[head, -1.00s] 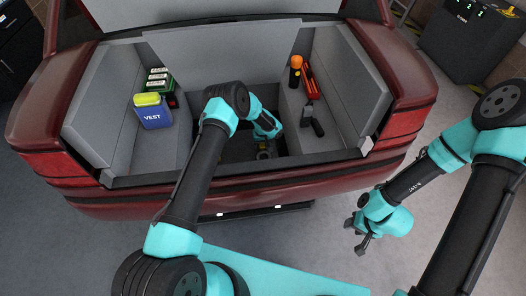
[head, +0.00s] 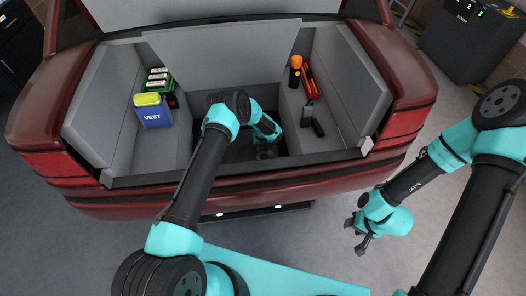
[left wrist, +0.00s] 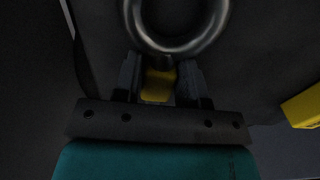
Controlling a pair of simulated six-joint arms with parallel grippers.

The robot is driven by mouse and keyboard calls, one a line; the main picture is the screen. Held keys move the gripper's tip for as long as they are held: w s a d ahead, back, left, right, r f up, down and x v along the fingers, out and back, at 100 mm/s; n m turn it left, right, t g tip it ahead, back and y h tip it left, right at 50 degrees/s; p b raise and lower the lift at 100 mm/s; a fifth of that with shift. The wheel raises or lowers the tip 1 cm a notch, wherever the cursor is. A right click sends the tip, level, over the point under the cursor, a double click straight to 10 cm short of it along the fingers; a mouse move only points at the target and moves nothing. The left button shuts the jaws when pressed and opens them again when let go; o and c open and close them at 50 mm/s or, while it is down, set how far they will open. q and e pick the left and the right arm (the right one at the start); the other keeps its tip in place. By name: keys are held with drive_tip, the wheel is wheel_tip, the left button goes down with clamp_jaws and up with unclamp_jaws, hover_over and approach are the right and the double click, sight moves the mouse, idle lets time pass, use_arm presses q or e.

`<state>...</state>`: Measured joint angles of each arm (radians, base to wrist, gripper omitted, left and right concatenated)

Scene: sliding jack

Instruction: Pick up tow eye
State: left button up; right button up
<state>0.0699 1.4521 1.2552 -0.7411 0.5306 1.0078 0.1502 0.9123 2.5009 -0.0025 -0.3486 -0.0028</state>
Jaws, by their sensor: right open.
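My left gripper (head: 266,149) reaches down into the dark well in the trunk floor, where details are small and dim. In the left wrist view, the tow eye's metal ring (left wrist: 178,50) is at the top, just past the fingertips of my left gripper (left wrist: 159,75). A yellow part (left wrist: 158,86) lies between the two fingers, below the ring in the picture. The fingers stand apart, and whether they touch the yellow part is unclear. My right gripper (head: 358,234) is open and empty, outside the car at the right of the bumper.
A blue vest pack (head: 152,115) and green boxes (head: 160,82) stand on the trunk's left side. An orange-topped flashlight (head: 295,72) and a red tool (head: 310,80) lie on the right. A yellow object (left wrist: 304,108) shows at the wrist view's right edge. Trunk walls surround the well.

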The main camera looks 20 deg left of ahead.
use_arm(q)
clamp_jaws()
drive_tip(key=shift+r, duration=0.1)
wheel_tip(320, 180, up, 9)
drive_tip(key=shift+r, duration=0.45)
idle(0.3)
idle(0.3)
